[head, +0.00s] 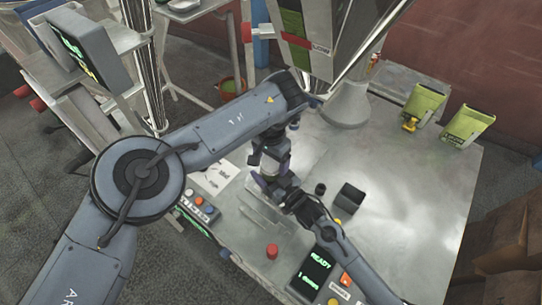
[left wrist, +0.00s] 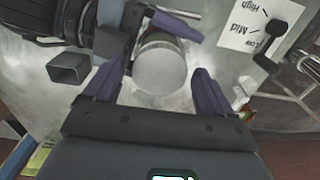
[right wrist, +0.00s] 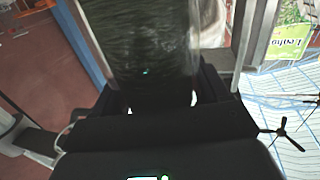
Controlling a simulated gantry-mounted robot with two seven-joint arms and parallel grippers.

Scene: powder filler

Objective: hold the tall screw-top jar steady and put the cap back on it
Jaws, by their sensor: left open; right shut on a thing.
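The jar (head: 270,169) stands upright on the bench, small and partly covered by the grippers in the head view. A pale round disc, apparently the cap (left wrist: 160,68), shows from above in the left wrist view; I cannot tell whether it is seated. My left gripper (head: 268,152) is above the jar and open, with its purple fingers (left wrist: 158,88) on either side of the disc, apart from it. My right gripper (head: 274,184) is shut on the jar from the side, lower down. In the right wrist view a dark glassy surface (right wrist: 150,45) fills the middle and its fingertips are hidden.
The filler machine (head: 330,40) rises behind the jar. A dark square cup (head: 350,198), a red knob (head: 272,251), a button box (head: 198,208) and a READY display (head: 315,270) surround the right arm.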

